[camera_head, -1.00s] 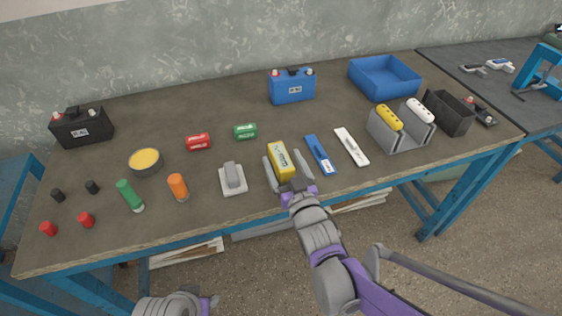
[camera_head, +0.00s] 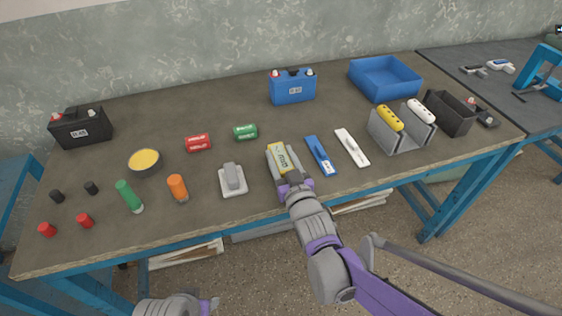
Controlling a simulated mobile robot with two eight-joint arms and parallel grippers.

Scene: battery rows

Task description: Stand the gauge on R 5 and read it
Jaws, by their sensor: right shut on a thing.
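A yellow box-shaped thing with a pale label (camera_head: 279,154), which looks like the gauge, lies near the front middle of the table. My right gripper (camera_head: 288,177) is shut on its near part, and the fingers hide that end. The label is too small to read. No mark reading R 5 can be made out. A black battery (camera_head: 82,130) stands at the back left, and a blue battery (camera_head: 292,88) stands at the back middle. Part of my left arm shows at the bottom edge; its gripper (camera_head: 208,305) is mostly cut off by the frame.
A grey switch-like block (camera_head: 232,180) sits just left of the yellow thing; a blue tool (camera_head: 320,155) and a white tool (camera_head: 352,147) lie to its right. A grey holder (camera_head: 400,139) and a blue tray (camera_head: 385,78) stand at the right. Several cylinders stand at the left.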

